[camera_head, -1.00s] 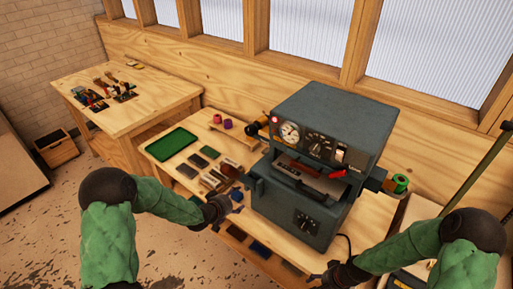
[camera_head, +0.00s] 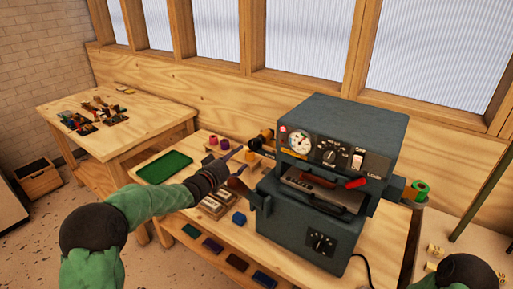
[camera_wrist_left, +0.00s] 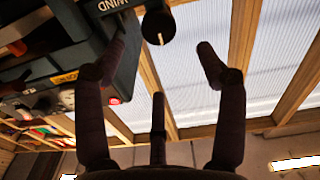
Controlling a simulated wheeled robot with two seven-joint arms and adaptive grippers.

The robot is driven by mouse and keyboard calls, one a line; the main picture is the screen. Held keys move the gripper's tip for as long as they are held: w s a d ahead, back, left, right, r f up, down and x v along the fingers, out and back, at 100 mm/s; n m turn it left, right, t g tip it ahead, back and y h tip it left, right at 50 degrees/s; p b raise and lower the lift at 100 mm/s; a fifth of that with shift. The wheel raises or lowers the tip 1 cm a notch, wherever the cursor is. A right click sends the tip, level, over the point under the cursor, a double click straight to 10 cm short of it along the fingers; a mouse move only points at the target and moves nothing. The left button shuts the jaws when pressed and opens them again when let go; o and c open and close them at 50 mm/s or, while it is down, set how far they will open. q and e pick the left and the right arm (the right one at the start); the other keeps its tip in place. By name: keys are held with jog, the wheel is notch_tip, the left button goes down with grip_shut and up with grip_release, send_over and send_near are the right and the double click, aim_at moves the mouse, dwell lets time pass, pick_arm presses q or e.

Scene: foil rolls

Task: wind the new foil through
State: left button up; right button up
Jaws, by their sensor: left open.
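The dark grey foil machine (camera_head: 335,150) stands on the wooden bench, with a gauge, dials and an open front slot. On its left side is a black knob with an orange-brown roll (camera_head: 264,138). My left gripper (camera_head: 236,162) is open and empty, left of the machine and close to that knob. In the left wrist view the black wind knob (camera_wrist_left: 158,26) lies ahead of the open fingers (camera_wrist_left: 157,75), beside a "WIND" label, apart from them. A green roll (camera_head: 420,189) sits on the machine's right side. My right gripper is out of view.
A green tray (camera_head: 164,167) and small pink and purple spools (camera_head: 225,144) are on the bench left of the machine. Another table (camera_head: 115,105) with tools stands at the left.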

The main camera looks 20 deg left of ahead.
aim_at(252, 146)
pick_arm(q)
jog(key=b+x, duration=0.1)
jog(key=x, duration=0.9)
jog(key=shift+w+d+f+b, duration=0.1)
jog(key=shift+w+f+b, duration=0.05)
jog(key=shift+b, duration=0.15)
jog(key=c, duration=1.1)
